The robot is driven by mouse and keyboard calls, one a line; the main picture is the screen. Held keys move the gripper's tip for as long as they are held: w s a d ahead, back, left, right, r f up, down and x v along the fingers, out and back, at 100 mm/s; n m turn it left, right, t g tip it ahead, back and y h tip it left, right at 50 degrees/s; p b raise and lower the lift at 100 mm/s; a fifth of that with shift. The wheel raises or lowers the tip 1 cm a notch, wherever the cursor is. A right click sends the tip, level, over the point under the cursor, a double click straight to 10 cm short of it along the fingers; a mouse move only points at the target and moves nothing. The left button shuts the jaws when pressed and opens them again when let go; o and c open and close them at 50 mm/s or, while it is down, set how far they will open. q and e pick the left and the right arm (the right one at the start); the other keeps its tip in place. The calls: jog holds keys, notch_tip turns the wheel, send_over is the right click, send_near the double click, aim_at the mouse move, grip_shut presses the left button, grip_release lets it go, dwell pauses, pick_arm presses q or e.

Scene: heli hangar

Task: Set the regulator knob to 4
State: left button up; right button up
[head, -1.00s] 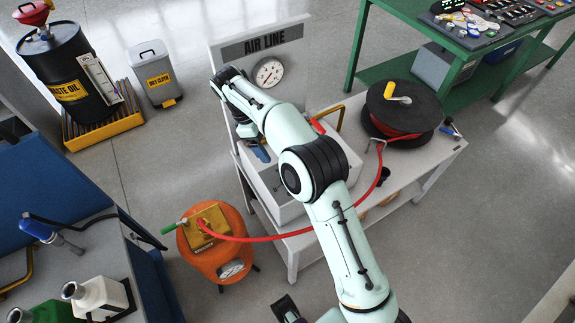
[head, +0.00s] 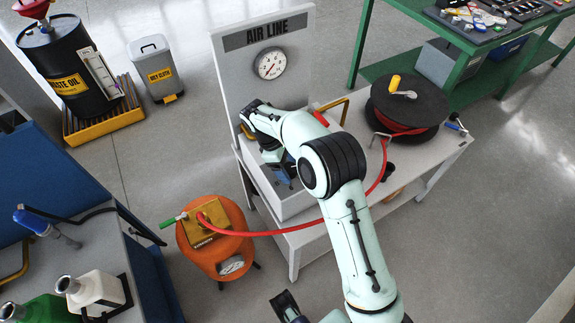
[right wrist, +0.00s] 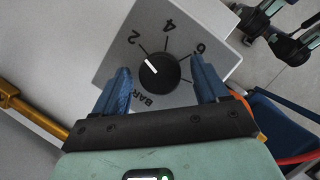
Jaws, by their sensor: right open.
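The regulator knob (right wrist: 160,72) is black and round with a white pointer line, on a grey square dial plate (right wrist: 185,30) marked 2, 4, 6 and BAR. The pointer aims up-left, a little short of the 2 mark. My right gripper (right wrist: 160,66) is open, with one blue finger on each side of the knob and a visible gap to it. In the head view my right gripper (head: 283,170) points down over the white bench unit (head: 290,206), and the knob is hidden there.
The AIR LINE panel (head: 300,50) with a round gauge (head: 271,63) stands behind the arm. The hose reel (head: 407,110) stands on the bench's right side.

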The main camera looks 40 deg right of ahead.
jog(key=c, duration=1)
jog(key=shift+c, duration=0.2)
jog(key=m+p, duration=0.2)
jog(key=shift+d+r+g+y+p, duration=0.1)
jog(key=shift+r+g+y+p, duration=0.1)
jog(key=shift+g+y+p, duration=0.15)
jog(key=m+y+p, duration=0.1)
jog(key=m+p, duration=0.2)
jog(key=shift+w+d+m+g, duration=0.1)
jog(key=shift+m+g, duration=0.15)
jog(key=shift+m, duration=0.05)
jog(key=shift+d+f+m+y+p, duration=0.1)
jog(key=shift+m+y+p, duration=0.85)
jog(key=shift+m+p, duration=0.9)
jog(key=shift+m, duration=0.45)
